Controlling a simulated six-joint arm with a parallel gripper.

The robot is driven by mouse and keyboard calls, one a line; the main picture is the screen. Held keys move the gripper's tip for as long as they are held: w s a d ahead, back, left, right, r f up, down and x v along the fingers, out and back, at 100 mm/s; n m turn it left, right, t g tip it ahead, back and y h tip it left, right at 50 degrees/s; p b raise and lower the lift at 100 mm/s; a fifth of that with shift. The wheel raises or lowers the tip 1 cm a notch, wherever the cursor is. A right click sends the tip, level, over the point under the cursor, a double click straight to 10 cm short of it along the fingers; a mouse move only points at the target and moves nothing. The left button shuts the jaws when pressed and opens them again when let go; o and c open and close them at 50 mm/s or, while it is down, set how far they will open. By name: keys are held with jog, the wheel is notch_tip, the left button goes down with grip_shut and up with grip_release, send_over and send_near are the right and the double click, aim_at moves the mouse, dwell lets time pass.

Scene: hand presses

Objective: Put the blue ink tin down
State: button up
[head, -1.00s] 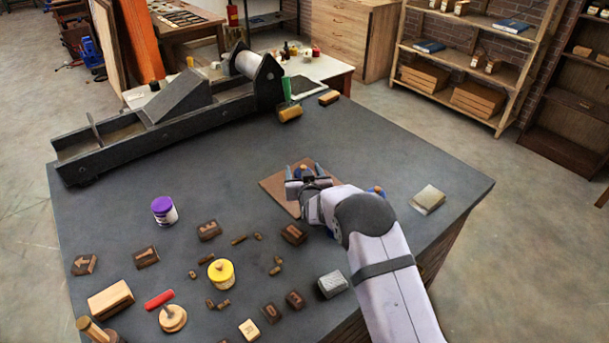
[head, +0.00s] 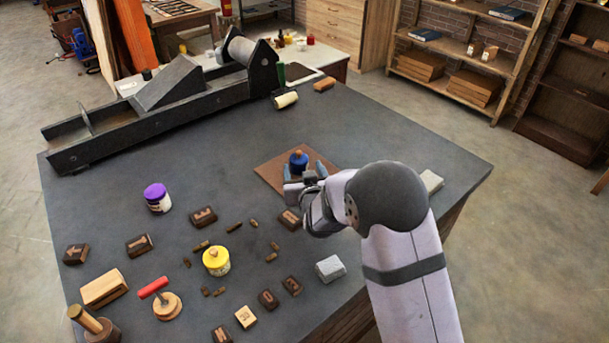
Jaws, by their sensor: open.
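The blue ink tin (head: 298,162) stands upright on a brown board (head: 268,170) right of the table's middle. Its blue lid has a small light knob on top. My gripper (head: 306,170) is open, low over the board, with a finger on either side of the tin; whether a finger touches it I cannot tell. The near part of the tin is partly hidden by the gripper.
A purple-lidded tin (head: 157,198) and a yellow-lidded tin (head: 216,261) stand to the left, among several wooden type blocks. A grey block (head: 330,268) lies nearer. A long press (head: 160,110) fills the back left.

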jog(key=shift+v, duration=0.85)
jog(key=shift+d, duration=0.15)
jog(key=s+d+f+m+g+h, duration=0.1)
jog(key=s+d+g, duration=0.2)
jog(key=s+d, duration=0.2)
jog(key=s+d+f+m+g+h, duration=0.1)
jog(key=s+d+g, duration=0.2)
jog(key=s, duration=0.7)
jog(key=s+d+f+m+g+p, duration=0.1)
jog(key=s+d+m+g, duration=0.1)
jog(key=s+d, duration=0.5)
jog(key=shift+s+d+g+h, duration=0.35)
jog(key=shift+d+g, duration=0.25)
jog(key=shift+g, duration=0.3)
jog(key=shift+o, duration=0.3)
jog(key=s+d+f+n+g+b, duration=0.1)
jog(key=s+d+g, duration=0.3)
jog(key=s, duration=0.9)
jog(key=shift+d+f+h, duration=0.45)
jog(key=shift+d+f, duration=0.05)
jog(key=shift+d, duration=0.05)
jog(key=shift+s, duration=0.1)
